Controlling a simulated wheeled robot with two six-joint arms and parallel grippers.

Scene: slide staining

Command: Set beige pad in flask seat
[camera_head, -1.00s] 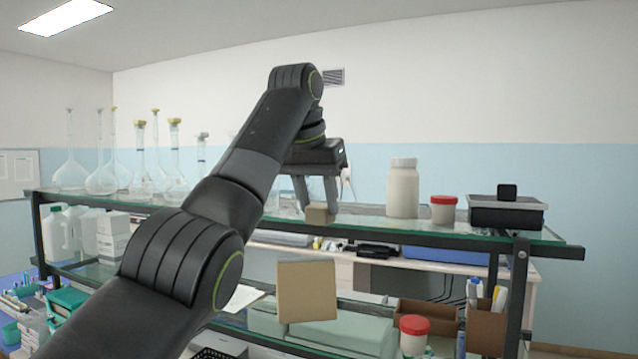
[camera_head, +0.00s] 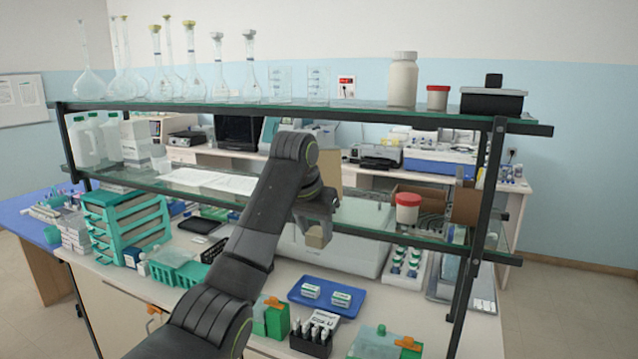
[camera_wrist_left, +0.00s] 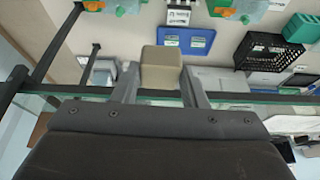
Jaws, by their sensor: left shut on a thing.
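My left gripper (camera_head: 316,230) is shut on a small beige block (camera_head: 318,238), which I take for the beige pad. In the head view it hangs in front of the middle shelf's front edge, above the workbench. In the left wrist view, the beige block (camera_wrist_left: 161,68) sits between the two fingertips of the left gripper (camera_wrist_left: 160,78), with the bench below it. I cannot pick out the flask seat for certain. Several glass flasks (camera_head: 191,75) stand on the top glass shelf (camera_head: 350,104). My right gripper is not in view.
On the bench, a blue tray (camera_head: 350,308) holds small boxes, near a black rack (camera_head: 311,343) and green racks (camera_head: 178,272). A brown panel (camera_head: 329,168) stands behind my arm.

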